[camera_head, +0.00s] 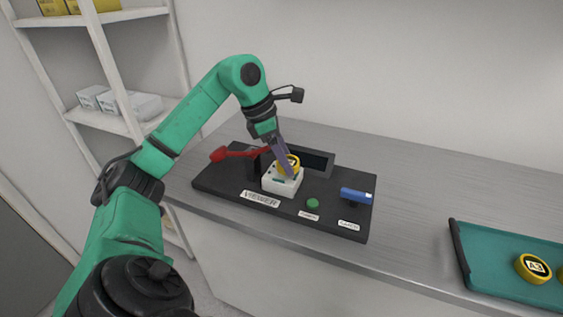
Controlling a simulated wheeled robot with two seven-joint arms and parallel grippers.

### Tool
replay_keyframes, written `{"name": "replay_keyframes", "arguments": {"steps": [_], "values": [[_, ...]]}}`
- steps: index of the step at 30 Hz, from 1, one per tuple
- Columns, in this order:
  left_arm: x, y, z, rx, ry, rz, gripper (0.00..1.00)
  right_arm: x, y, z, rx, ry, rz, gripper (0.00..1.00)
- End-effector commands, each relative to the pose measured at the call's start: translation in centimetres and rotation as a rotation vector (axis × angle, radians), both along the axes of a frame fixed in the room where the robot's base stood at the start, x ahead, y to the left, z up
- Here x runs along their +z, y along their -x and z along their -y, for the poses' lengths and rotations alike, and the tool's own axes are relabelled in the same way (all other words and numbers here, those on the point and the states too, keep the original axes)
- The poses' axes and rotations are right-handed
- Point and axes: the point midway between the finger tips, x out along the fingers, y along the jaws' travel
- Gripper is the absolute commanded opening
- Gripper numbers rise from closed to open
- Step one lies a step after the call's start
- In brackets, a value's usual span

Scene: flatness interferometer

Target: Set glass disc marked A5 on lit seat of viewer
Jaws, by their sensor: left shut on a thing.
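The viewer (225,183) is a dark base on the grey counter, with a "VIEWER" label on its front. Its white seat block (282,184) stands near the middle; a small green patch shows on it. My left gripper (287,168) points down over the block and is shut on a yellow-rimmed disc (292,161). The fingers partly cover this disc, and its mark is too small to read. The disc is at the top of the block; I cannot tell whether it touches the seat. My right gripper is out of view.
The viewer carries a red lever (219,155), a dark screen (317,160), a green button (313,203) and a blue handle (356,195). A teal tray (490,260) at right holds another yellow disc (533,268), apparently marked A3. Counter between them is clear.

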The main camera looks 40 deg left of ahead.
Motion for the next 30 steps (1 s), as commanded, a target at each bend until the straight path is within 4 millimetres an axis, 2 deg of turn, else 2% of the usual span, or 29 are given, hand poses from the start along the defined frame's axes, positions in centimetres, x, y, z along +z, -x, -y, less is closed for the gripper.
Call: {"name": "replay_keyframes", "arguments": {"steps": [1, 4, 11, 26, 27, 28, 30], "values": [[-0.3, 0.4, -1.1, 0.004, -0.002, -0.004, 0.1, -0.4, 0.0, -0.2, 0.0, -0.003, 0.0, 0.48], [-1.5, 0.4, -0.8, -0.002, 0.0, -0.004, 0.1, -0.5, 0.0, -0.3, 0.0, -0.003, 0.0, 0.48], [-1.5, 0.3, -0.8, -0.001, 0.0, 0.0, 0.1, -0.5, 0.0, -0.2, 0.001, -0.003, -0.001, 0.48], [-3.2, 0.5, -0.7, -0.004, -0.003, -0.014, 0.1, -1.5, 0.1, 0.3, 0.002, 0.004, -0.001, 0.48], [-3.3, 0.5, -0.7, -0.005, -0.003, -0.016, 0.83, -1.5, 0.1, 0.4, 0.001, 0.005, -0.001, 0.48], [-3.3, 0.5, -0.7, -0.005, -0.003, -0.018, 0.95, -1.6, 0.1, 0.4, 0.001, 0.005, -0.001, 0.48], [-3.4, 0.5, -0.7, -0.005, -0.003, -0.018, 0.98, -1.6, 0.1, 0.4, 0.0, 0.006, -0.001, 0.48]]}}
